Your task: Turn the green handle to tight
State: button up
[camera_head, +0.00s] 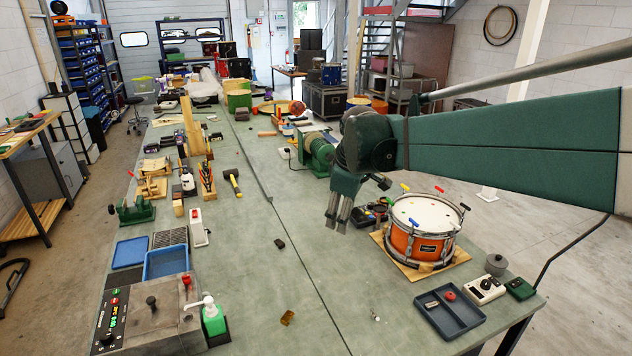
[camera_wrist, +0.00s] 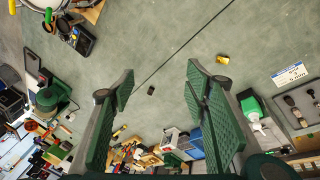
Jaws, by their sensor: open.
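The orange drum (camera_head: 420,240) with a white head stands on a wooden board at the right of the bench in the head view. Coloured handles ring its rim, among them a yellow one (camera_head: 405,187) and a red one (camera_head: 439,189). In the wrist view a small green handle (camera_wrist: 48,15) shows at the top left, by the drum's edge. My gripper (camera_head: 338,216) hangs left of the drum, above the bench and apart from it. Its two fingers (camera_wrist: 160,84) are spread and empty.
A black device (camera_head: 372,213) lies just left of the drum. A dark blue tray (camera_head: 449,311), a white control box (camera_head: 485,289) and a grey pot (camera_head: 496,264) are in front of it. A green motor (camera_head: 317,152) stands behind my gripper. The middle bench is mostly clear.

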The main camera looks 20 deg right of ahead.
jog(key=w+d+r+n+g+p, duration=0.1)
jog(key=w+d+n+p, duration=0.2)
jog(key=w+d, duration=0.5)
jog(key=n+g+p, duration=0.3)
jog(key=n+p, duration=0.4)
send_over(390, 200)
jog(key=shift+y, duration=0.4)
jog(key=f, duration=0.8)
jog(key=shift+a, duration=0.25)
jog(key=shift+d+f, duration=0.25)
jog(key=shift+d, duration=0.05)
jog(key=shift+f+p, duration=0.45)
jog(key=shift+f, duration=3.45)
jog(key=c, duration=0.9)
